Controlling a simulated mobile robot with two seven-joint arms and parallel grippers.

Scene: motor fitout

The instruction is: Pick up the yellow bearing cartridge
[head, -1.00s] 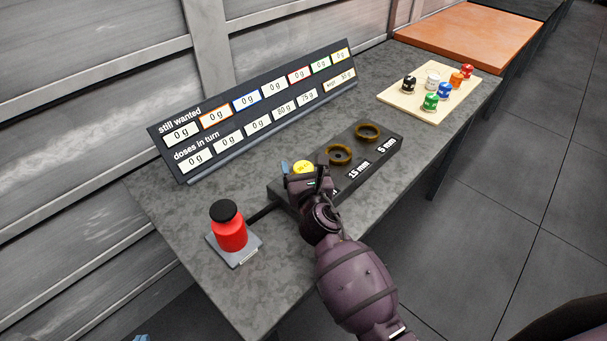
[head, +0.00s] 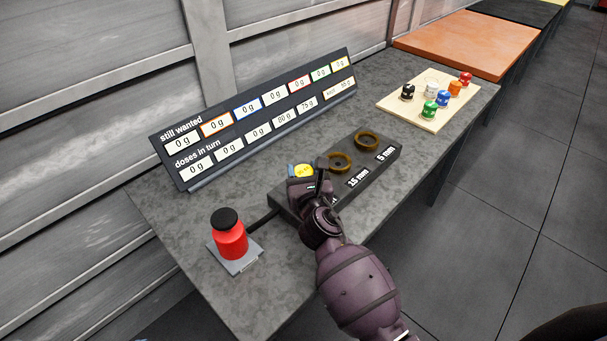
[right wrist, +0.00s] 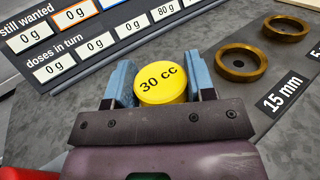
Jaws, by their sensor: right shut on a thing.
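The yellow bearing cartridge (head: 302,171) is at the near-left end of the dark block with brass rings. Its round top, marked "30 cc", faces up in the right wrist view (right wrist: 161,84). My right gripper (head: 304,172) is shut on it, with one blue-grey finger on either side in the right wrist view (right wrist: 162,85). The cartridge's lower part is hidden, so I cannot tell if it still touches the block. My left gripper is not in view.
The dark block (head: 372,173) carries two brass rings (head: 367,139), labelled 15 mm and 5 mm. A red bottle (head: 230,238) stands on a small scale plate at the left. A sign board (head: 245,125) stands behind. A pale board (head: 440,115) holds several coloured cartridges.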

